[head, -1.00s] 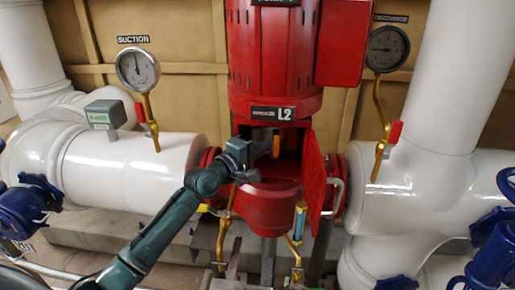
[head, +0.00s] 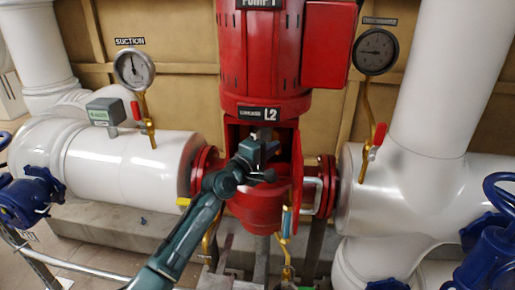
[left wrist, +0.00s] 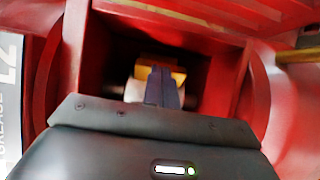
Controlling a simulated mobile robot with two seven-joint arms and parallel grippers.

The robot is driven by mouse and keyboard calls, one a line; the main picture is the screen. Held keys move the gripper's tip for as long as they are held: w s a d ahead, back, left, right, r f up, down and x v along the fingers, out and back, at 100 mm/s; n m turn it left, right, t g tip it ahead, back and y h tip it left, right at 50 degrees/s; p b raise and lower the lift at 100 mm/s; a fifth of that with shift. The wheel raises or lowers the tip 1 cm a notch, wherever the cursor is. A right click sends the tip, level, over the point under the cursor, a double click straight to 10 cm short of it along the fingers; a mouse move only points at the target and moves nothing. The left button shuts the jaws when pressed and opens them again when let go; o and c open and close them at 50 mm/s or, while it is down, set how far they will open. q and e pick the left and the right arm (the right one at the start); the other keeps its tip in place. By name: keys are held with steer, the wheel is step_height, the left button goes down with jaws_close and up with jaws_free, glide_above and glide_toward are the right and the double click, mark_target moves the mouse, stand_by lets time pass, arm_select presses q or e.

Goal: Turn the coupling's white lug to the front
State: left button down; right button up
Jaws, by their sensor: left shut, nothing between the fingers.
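The left gripper (head: 264,138) is shut and empty at the open window of the red pump housing (head: 265,207), under the L2 label. It hides most of the inside in the head view. In the left wrist view, the shut fingers (left wrist: 165,86) point into the dark recess. A brass-coloured block (left wrist: 177,73), seemingly part of the coupling, shows just behind the fingertips. A pale patch (left wrist: 133,91) lies to its left; I cannot tell whether it is the white lug. I cannot tell whether the fingers touch anything. The right gripper is not in view.
The red guard door (head: 297,180) stands open at the window's right side. White pipes run left (head: 130,170) and right (head: 400,195) of the pump. Brass gauge lines and blue valves (head: 28,195) stand around it. Concrete floor lies below.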

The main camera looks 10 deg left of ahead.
arm_select(q)
steer(key=shift+w+d, duration=0.3)
steer(key=shift+d, duration=0.25)
steer(key=shift+w+d, duration=0.3)
steer(key=shift+d, duration=0.25)
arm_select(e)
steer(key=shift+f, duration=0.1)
arm_select(q)
steer(key=shift+s+a, duration=0.25)
steer(key=shift+s, duration=0.3)
steer(key=v, duration=1.1)
steer(key=s+a+f+m+g+y, duration=0.25)
steer(key=s+f+m+g, duration=0.4)
steer(key=s+f, duration=0.7)
steer(key=s+a+f+m+g+y, duration=0.3)
steer(key=s+a+m, duration=0.1)
steer(key=s, duration=0.6)
steer(key=s+a+f+m+g+y, duration=0.3)
steer(key=s+m, duration=0.1)
steer(key=s, duration=0.7)
steer(key=w+d+f+t+h, duration=0.3)
steer(key=w+d+f+t, duration=0.3)
steer(key=t, duration=0.1)
steer(key=shift+m+p, duration=0.35)
steer(key=shift+p, duration=0.05)
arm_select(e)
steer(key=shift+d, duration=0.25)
